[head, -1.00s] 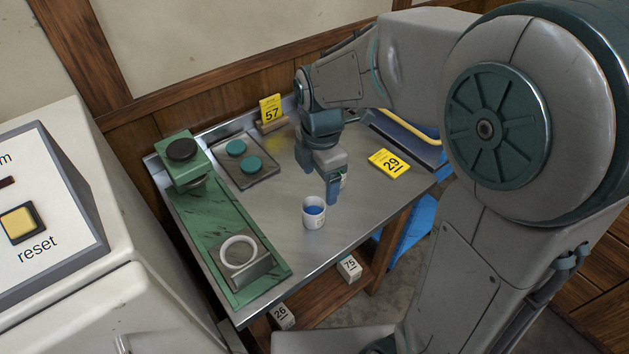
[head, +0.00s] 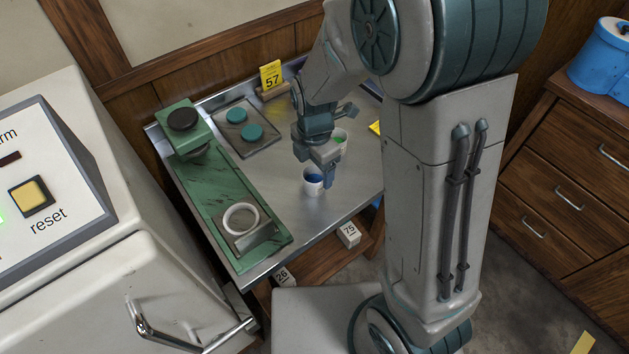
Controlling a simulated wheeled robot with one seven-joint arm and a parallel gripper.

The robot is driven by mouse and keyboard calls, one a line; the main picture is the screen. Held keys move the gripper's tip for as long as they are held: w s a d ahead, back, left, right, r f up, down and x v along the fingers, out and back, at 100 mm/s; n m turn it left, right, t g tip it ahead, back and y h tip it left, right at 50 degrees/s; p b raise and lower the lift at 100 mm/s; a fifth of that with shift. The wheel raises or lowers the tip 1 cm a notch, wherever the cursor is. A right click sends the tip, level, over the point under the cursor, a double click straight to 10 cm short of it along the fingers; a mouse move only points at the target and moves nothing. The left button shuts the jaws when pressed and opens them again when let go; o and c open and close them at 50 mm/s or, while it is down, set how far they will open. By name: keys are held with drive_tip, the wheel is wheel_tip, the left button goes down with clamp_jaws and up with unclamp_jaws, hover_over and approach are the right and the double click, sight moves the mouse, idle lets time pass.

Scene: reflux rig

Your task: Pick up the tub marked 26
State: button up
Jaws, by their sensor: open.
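My gripper (head: 317,168) is open, pointing down just above and behind the blue-filled tub. It appears empty; I cannot tell whether a finger touches the tub.
The metal table (head: 290,215) holds a green stand with a white ring (head: 240,219), a tray with two teal discs (head: 252,132) and a yellow 57 sign (head: 271,75). A machine with a reset button (head: 31,198) stands left.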

sight(314, 175)
drive_tip(key=shift+a+f, duration=0.1)
drive_tip(key=shift+f, duration=1.8)
drive_tip(key=shift+c, duration=0.3)
drive_tip(key=c, duration=1)
drive_tip(key=shift+r, duration=0.2)
